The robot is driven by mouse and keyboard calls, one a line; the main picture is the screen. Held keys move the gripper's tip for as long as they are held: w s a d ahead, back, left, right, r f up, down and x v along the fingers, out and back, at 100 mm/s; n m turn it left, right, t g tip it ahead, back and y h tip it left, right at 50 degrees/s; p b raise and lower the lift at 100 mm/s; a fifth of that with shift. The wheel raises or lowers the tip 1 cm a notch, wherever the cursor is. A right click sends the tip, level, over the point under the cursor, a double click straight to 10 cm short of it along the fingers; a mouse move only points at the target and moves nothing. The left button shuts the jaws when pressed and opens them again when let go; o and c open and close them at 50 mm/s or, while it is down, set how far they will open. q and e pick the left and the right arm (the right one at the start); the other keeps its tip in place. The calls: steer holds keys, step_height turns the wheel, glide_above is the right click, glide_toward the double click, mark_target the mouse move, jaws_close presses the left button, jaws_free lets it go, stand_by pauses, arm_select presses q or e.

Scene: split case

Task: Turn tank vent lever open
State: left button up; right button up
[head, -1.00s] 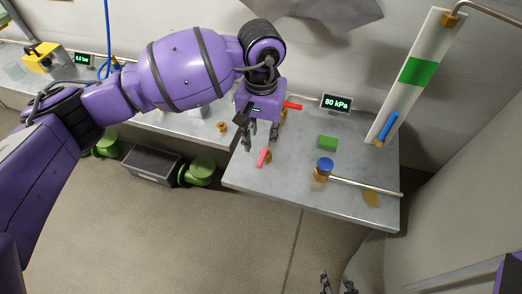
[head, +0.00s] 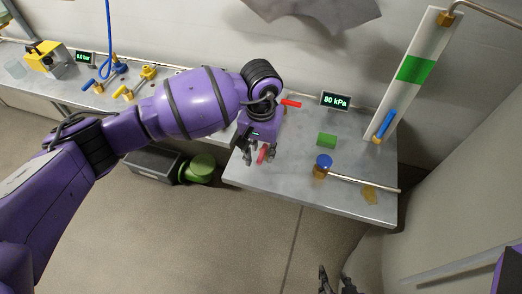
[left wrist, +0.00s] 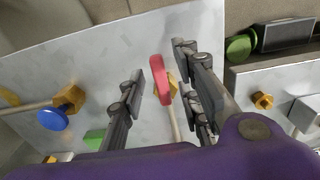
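A red lever (head: 262,154) sits on a brass valve near the front left of the right-hand bench. My left gripper (head: 259,158) points down over it, open, with a finger on each side. In the left wrist view the red handle (left wrist: 158,79) lies between the parted fingertips (left wrist: 158,60), and no grip on it shows. A second red lever (head: 291,103) lies behind the gripper, partly hidden. A blue lever (head: 387,123) is at the foot of the sight gauge. No label shows which is the tank vent. My right gripper (head: 335,280) is open and empty at the bottom edge.
A display (head: 336,100) reads 80 kPa. A green block (head: 327,140) and a blue-knobbed brass valve (head: 322,166) with a pipe stand right of the gripper. A white gauge board (head: 413,70) with a green band leans behind. The bench front is open to the floor.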

arm_select(q)
jaws_close()
steer(key=shift+d+n, duration=0.15)
steer(key=shift+n, duration=0.15)
steer(key=n, duration=0.1)
steer(key=d+n, duration=0.1)
steer(key=n, duration=0.2)
steer(key=shift+d+n, duration=0.3)
steer(key=n, duration=0.1)
steer(key=d+n, duration=0.1)
steer(key=n, duration=0.1)
steer(key=shift+w+d+n, duration=0.15)
steer(key=shift+n, duration=0.15)
steer(key=n, duration=0.1)
steer(key=w+d+n, duration=0.1)
steer(key=n, duration=0.3)
steer(key=shift+w+d+r, duration=0.1)
steer(key=shift+w+d, duration=0.05)
steer(key=shift+d, duration=0.15)
steer(key=n, duration=0.3)
steer(key=shift+w+d+p, duration=0.2)
steer(key=shift+w+p, duration=0.15)
steer(key=shift+w, duration=0.05)
steer(key=shift+w+d+n, duration=0.1)
steer(key=shift+w+n, duration=0.1)
steer(key=shift+n, duration=0.4)
